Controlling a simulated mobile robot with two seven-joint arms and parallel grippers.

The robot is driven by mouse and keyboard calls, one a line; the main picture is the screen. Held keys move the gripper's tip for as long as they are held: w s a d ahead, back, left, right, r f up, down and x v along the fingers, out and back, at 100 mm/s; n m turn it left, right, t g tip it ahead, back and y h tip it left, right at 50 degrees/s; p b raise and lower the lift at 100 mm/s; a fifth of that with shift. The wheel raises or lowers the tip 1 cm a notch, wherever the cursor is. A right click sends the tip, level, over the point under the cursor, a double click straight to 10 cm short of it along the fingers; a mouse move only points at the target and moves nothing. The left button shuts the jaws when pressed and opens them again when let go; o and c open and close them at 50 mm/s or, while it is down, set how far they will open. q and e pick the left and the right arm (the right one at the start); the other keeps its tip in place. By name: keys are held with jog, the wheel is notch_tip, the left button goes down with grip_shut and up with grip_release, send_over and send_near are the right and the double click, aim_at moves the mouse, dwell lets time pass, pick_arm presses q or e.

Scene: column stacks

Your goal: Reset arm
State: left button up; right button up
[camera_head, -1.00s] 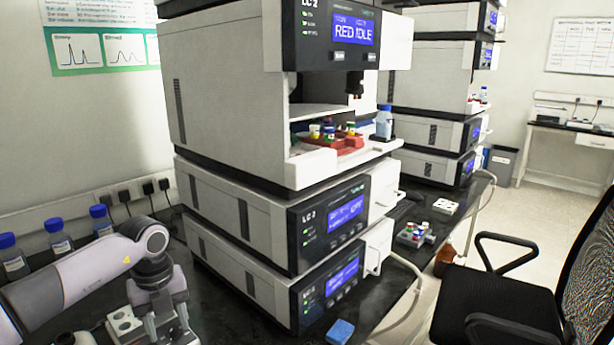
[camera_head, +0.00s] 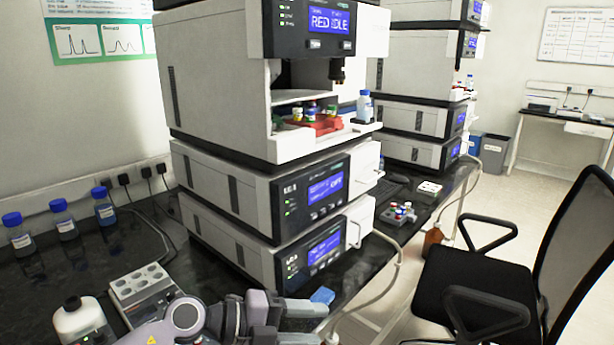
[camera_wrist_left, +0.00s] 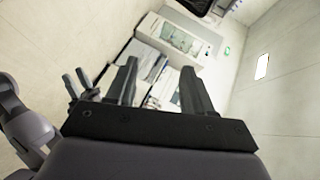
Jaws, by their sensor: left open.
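My left arm comes in at the bottom of the head view. A second set of grey fingers (camera_wrist_left: 76,86), which looks like my right gripper, shows at the left of that view. How far it is open is unclear. The right gripper does not show in the head view.
The instrument stack (camera_head: 270,205) stands close behind the left gripper. A chair (camera_head: 480,290) is at right.

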pick_arm(q)
notch_tip(320, 180, up, 5)
jog(key=n+t+h, duration=0.3)
jog(key=n+t, duration=0.1)
jog(key=a+r+n+t+y, duration=0.1)
jog(key=a+n+t+y, duration=0.7)
jog(key=n+t, duration=0.45)
jog(key=s+a+f+n+g+y, duration=0.5)
jog(key=a+f+n+g+y, duration=0.1)
jog(key=a+f+n+y, duration=0.4)
jog(key=s+a+f+n+g, duration=0.1)
jog(key=s+a+f+g, duration=0.15)
jog(key=s, duration=0.45)
jog(key=s+a+f+n+g+h, duration=0.1)
jog(key=s+f+g, duration=0.3)
jog(key=s, duration=0.3)
jog(key=s+a+f+g, duration=0.2)
jog(key=s+f+g, duration=0.2)
jog(key=s, duration=0.4)
jog(key=w+d+f+t+h, duration=0.1)
jog(key=w+d+f+t, duration=0.2)
jog(key=w+f+t, duration=0.4)
jog(key=shift+f+h, duration=0.4)
jog(key=shift+f, duration=0.4)
